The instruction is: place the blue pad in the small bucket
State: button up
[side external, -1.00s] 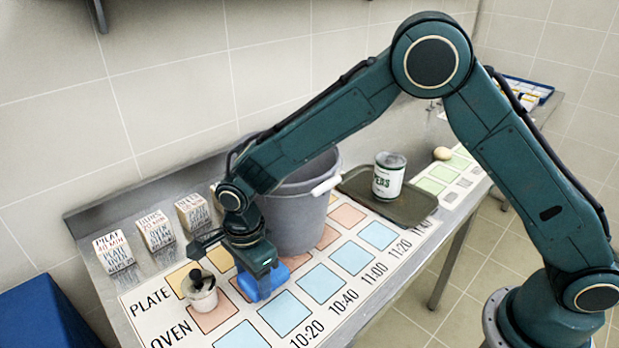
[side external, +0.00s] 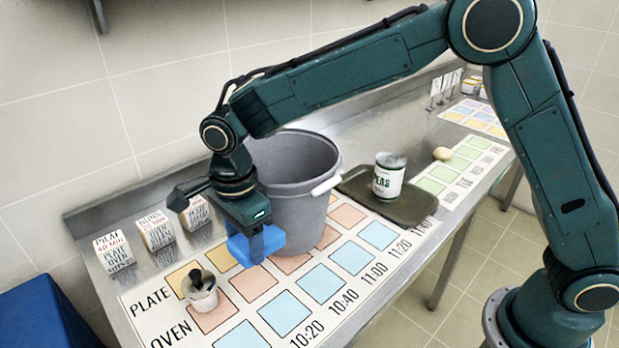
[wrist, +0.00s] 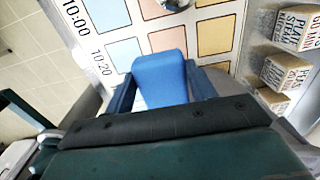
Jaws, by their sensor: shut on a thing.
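The blue pad (side external: 262,245) is held in my gripper (side external: 254,226), above the printed counter sheet and in front of a grey bucket (side external: 300,205). In the wrist view the blue pad (wrist: 160,76) sits between the two fingers of my gripper (wrist: 161,92), which are shut on it. The grey bucket stands upright with a white handle grip at its right; its inner floor is hidden.
A dark tray (side external: 410,207) with a white can (side external: 389,178) lies right of the bucket. A round pale thing (side external: 442,153) is farther right. The sheet's front squares (side external: 320,284) are clear.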

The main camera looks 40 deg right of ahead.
jog(key=shift+r, duration=0.8)
jog(key=a, duration=1.9)
jog(key=shift+a+f, duration=0.15)
jog(key=shift+a, duration=0.1)
